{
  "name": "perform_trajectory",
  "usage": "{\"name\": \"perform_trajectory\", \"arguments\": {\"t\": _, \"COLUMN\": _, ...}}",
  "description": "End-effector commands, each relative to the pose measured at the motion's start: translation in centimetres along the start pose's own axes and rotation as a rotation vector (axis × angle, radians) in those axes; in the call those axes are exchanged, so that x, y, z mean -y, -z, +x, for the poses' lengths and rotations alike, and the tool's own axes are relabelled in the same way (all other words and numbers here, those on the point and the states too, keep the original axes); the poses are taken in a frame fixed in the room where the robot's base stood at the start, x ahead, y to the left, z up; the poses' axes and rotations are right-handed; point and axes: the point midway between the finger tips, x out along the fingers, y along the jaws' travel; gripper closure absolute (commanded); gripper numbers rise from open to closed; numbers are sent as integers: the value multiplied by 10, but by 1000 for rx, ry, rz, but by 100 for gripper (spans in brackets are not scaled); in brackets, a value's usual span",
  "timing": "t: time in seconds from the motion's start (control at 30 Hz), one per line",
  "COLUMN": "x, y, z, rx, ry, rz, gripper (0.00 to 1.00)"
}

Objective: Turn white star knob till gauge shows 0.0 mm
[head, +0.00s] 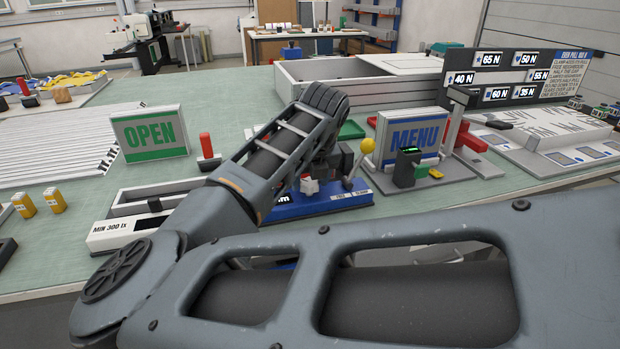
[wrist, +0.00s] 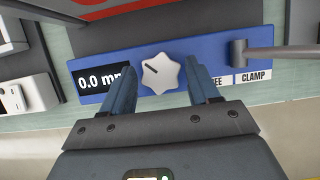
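The white star knob (wrist: 160,73) sits on the front of a blue device (wrist: 220,50), and its dark pointer mark points to the upper left. It also shows small beside my arm in the head view (head: 309,186). The gauge (wrist: 97,80) left of the knob reads 0.0 mm, with its right end covered by my left finger. My gripper (wrist: 160,68) is open, one blue-grey finger on each side of the knob. Narrow gaps seem to show between the fingers and knob; contact is hard to judge. In the head view my arm hides most of the gauge.
A grey lever (wrist: 275,52) sticks out right of the knob, above the CLAMP label (wrist: 253,77). In the head view, a MENU sign (head: 415,135), an OPEN sign (head: 150,134) and a white MIN 300 lx unit (head: 120,233) stand nearby on the green bench.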

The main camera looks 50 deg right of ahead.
Motion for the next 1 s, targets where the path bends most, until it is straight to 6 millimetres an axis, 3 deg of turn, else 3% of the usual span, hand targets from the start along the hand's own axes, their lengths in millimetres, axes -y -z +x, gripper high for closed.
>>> {"name": "perform_trajectory", "arguments": {"t": 0.13, "x": 0, "y": 0, "z": 0, "rx": 0, "ry": 0, "rz": 1, "gripper": 25}}
{"name": "perform_trajectory", "arguments": {"t": 0.47, "x": 0, "y": 0, "z": -5, "rx": 1, "ry": 0, "rz": 1, "gripper": 25}}
{"name": "perform_trajectory", "arguments": {"t": 0.8, "x": 0, "y": 0, "z": -57, "rx": 3, "ry": 0, "rz": 3, "gripper": 25}}
{"name": "perform_trajectory", "arguments": {"t": 1.0, "x": 0, "y": 0, "z": -75, "rx": 1, "ry": 0, "rz": 2, "gripper": 25}}
